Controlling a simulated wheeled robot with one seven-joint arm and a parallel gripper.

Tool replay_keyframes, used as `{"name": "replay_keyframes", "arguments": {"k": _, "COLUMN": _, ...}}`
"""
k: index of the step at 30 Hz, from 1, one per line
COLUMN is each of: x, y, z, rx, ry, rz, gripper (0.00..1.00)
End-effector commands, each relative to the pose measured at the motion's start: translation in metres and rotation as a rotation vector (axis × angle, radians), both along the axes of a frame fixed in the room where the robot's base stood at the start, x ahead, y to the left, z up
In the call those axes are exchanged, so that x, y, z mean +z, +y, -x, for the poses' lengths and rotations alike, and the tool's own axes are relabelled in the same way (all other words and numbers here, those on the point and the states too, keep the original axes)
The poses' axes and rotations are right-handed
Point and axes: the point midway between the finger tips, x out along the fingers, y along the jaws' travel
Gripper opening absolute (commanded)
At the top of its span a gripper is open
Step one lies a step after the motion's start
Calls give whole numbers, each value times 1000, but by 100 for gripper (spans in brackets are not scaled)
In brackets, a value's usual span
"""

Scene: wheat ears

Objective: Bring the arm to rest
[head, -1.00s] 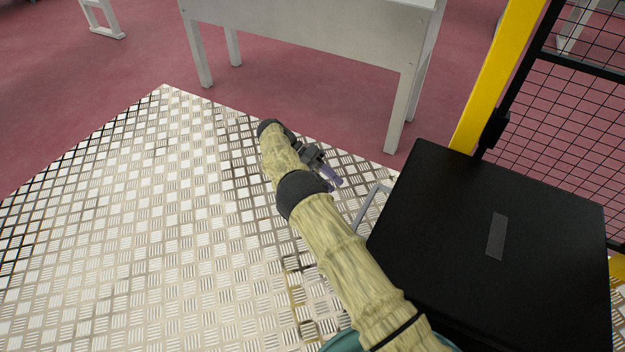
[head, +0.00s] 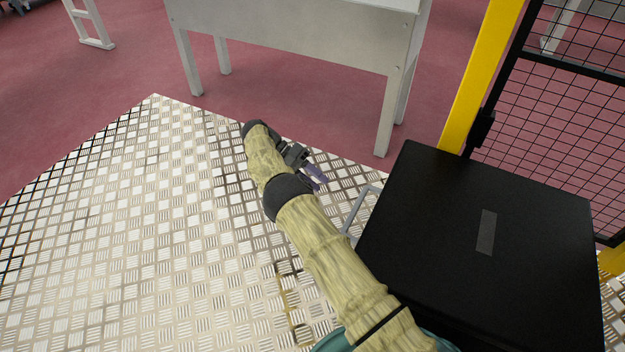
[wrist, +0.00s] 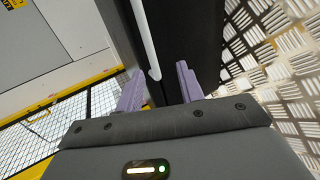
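My gripper (head: 318,178) shows in the head view at the end of my sleeved arm, above the metal tread-plate floor. Its purple fingers point to the right, toward the black box. In the wrist view my gripper (wrist: 160,90) has its two purple fingers apart with a clear gap. Nothing is held between them. The black box and a pale bar show beyond the fingertips.
A black box (head: 440,230) with a grey side handle (head: 360,212) stands right of my arm. A grey table (head: 290,30) stands behind. A yellow post (head: 480,75) and mesh fence (head: 560,110) are at right. The tread-plate floor (head: 120,230) at left is clear.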

Motion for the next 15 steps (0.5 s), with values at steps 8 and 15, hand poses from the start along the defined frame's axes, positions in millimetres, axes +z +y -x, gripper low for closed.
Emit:
{"name": "replay_keyframes", "arguments": {"k": 8, "x": 1, "y": 0, "z": 0, "rx": 0, "ry": 0, "rz": -1, "gripper": 38}}
{"name": "replay_keyframes", "arguments": {"k": 15, "x": 37, "y": -31, "z": -12, "rx": -29, "ry": 10, "rz": -98, "gripper": 38}}
